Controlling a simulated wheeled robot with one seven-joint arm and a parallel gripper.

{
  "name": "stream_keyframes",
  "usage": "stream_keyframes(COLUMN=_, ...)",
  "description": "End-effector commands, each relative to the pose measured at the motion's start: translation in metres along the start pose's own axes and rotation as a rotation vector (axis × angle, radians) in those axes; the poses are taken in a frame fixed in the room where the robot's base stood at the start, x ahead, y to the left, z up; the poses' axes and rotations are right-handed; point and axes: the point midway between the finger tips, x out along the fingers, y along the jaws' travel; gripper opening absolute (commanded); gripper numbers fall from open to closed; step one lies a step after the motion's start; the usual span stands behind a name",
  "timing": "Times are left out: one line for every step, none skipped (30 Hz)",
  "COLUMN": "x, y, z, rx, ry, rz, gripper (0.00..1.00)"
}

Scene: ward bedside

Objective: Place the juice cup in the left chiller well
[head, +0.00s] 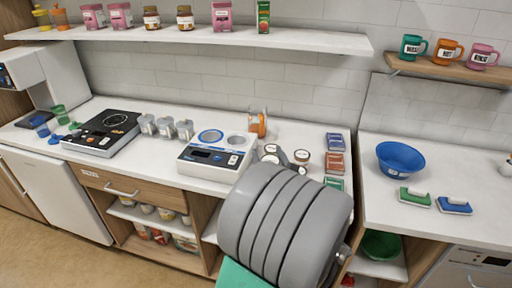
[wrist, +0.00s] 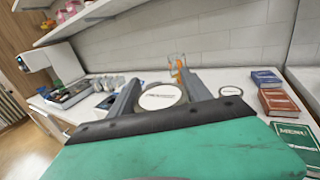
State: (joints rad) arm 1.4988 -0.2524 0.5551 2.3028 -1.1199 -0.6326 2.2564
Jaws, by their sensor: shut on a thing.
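My gripper (wrist: 158,92) is shut on a round cup with a white printed lid (wrist: 160,97), held between its two grey fingers; the print is too small to read, so I cannot confirm it is the juice cup. In the head view my grey arm hides most of my gripper, beside several white-lidded cups (head: 301,157). The chiller (head: 212,158) stands on the counter left of my gripper. Its left well (head: 210,136) has a blue ring and its right well (head: 236,140) is grey; I see no cup standing in either.
A glass with orange contents (head: 258,123) stands behind the chiller's right end. Another white-lidded cup (wrist: 231,91) stands right of my gripper. Metal cups (head: 166,128) and a hotplate (head: 103,132) stand left. A shelf (head: 200,35) runs above.

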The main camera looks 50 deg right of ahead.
Motion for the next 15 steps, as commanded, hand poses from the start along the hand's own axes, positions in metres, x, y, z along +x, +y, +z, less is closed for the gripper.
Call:
stream_keyframes(x=-0.004, y=0.0, z=0.003, rx=-0.001, ry=-0.002, rz=-0.001, gripper=0.08)
stream_keyframes(x=-0.006, y=0.001, z=0.003, rx=-0.001, ry=-0.002, rz=0.0, gripper=0.08)
stream_keyframes(x=-0.007, y=0.001, z=0.004, rx=-0.001, ry=-0.002, rz=0.001, gripper=0.08)
stream_keyframes(x=-0.007, y=0.002, z=0.005, rx=-0.001, ry=-0.002, rz=0.003, gripper=0.08)
stream_keyframes(x=-0.007, y=0.003, z=0.007, rx=-0.002, ry=-0.003, rz=0.006, gripper=0.08)
stream_keyframes(x=-0.006, y=0.002, z=0.012, rx=-0.003, ry=-0.004, rz=0.009, gripper=0.08)
stream_keyframes(x=-0.004, y=0.001, z=0.017, rx=-0.005, ry=-0.005, rz=0.012, gripper=0.08)
stream_keyframes(x=-0.001, y=0.001, z=0.021, rx=-0.005, ry=-0.004, rz=0.017, gripper=0.08)
stream_keyframes(x=0.002, y=0.0, z=0.02, rx=-0.001, ry=-0.002, rz=0.024, gripper=0.08)
stream_keyframes(x=0.003, y=-0.001, z=0.018, rx=0.0, ry=-0.001, rz=0.027, gripper=0.08)
stream_keyframes(x=0.004, y=-0.001, z=0.016, rx=0.001, ry=0.0, rz=0.031, gripper=0.08)
stream_keyframes(x=0.006, y=0.003, z=0.013, rx=0.001, ry=0.0, rz=0.042, gripper=0.08)
stream_keyframes(x=0.008, y=0.008, z=0.011, rx=0.001, ry=0.0, rz=0.056, gripper=0.08)
stream_keyframes(x=0.01, y=0.015, z=0.009, rx=0.001, ry=0.0, rz=0.072, gripper=0.08)
stream_keyframes(x=0.013, y=0.025, z=0.006, rx=0.002, ry=0.0, rz=0.096, gripper=0.08)
